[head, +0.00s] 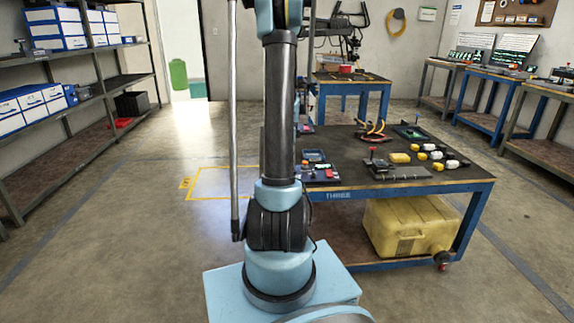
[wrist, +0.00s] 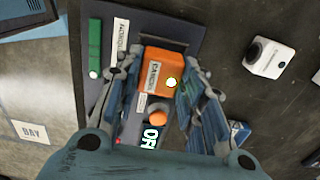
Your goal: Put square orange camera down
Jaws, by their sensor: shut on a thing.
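The square orange camera (wrist: 160,78) shows in the wrist view with a white label and a bright round spot on its right side. My gripper (wrist: 163,88) has one finger on each side of it and is shut on it. The camera is over a dark board (wrist: 187,16); I cannot tell whether it touches the board. In the head view my arm column hides part of the table, and I cannot make out the gripper or the orange camera there.
A green block (wrist: 95,48) lies left on the board. An orange round knob (wrist: 158,118) is just below the camera, near an OFF label. A white camera (wrist: 268,58) sits to the right. The table (head: 458,182) also holds several yellow and white pieces; a yellow crate (head: 408,228) is underneath.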

